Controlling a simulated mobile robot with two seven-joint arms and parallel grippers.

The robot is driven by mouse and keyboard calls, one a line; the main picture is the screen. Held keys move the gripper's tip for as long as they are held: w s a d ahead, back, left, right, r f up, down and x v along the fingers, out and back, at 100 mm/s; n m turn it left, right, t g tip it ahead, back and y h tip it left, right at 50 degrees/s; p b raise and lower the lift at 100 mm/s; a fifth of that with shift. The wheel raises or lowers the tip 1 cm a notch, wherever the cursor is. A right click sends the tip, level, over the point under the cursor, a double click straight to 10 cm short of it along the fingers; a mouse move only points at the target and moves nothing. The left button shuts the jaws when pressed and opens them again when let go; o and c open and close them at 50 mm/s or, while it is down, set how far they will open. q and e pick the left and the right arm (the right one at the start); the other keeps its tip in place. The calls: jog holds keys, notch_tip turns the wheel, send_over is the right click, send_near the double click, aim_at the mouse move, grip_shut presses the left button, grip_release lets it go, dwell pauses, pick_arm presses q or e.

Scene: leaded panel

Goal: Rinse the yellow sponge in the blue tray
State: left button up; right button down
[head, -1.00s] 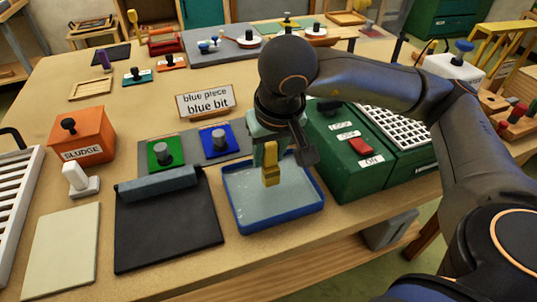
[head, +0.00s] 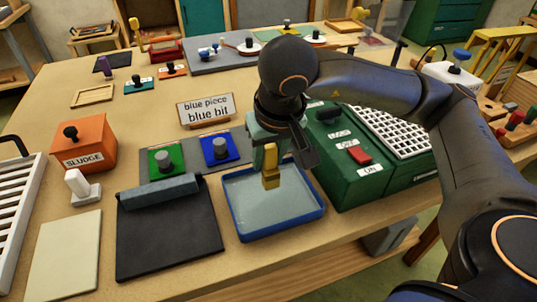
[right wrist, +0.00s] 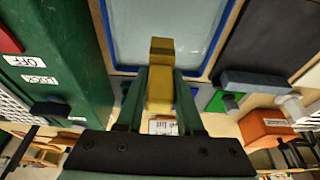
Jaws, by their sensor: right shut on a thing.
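The yellow sponge (head: 270,178) is held upright in my right gripper (head: 268,155), over the blue tray (head: 240,238). The tray is shallow, with a blue rim and a pale blue-grey, water-like inside. In the right wrist view the fingers (right wrist: 160,105) are closed on both sides of the sponge (right wrist: 160,75), and its far end points at the tray (right wrist: 215,65). I cannot tell whether the sponge's lower end touches the water. My left gripper does not show.
A green machine (head: 350,170) with a red switch stands close to the right of the tray. A black mat (head: 165,235) with a grey bar lies to the left. Green (head: 165,162) and blue (head: 219,150) knobbed blocks and a sign (head: 206,108) are behind.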

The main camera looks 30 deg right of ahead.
jog(key=shift+r+p, duration=0.7)
jog(key=shift+r, duration=0.85)
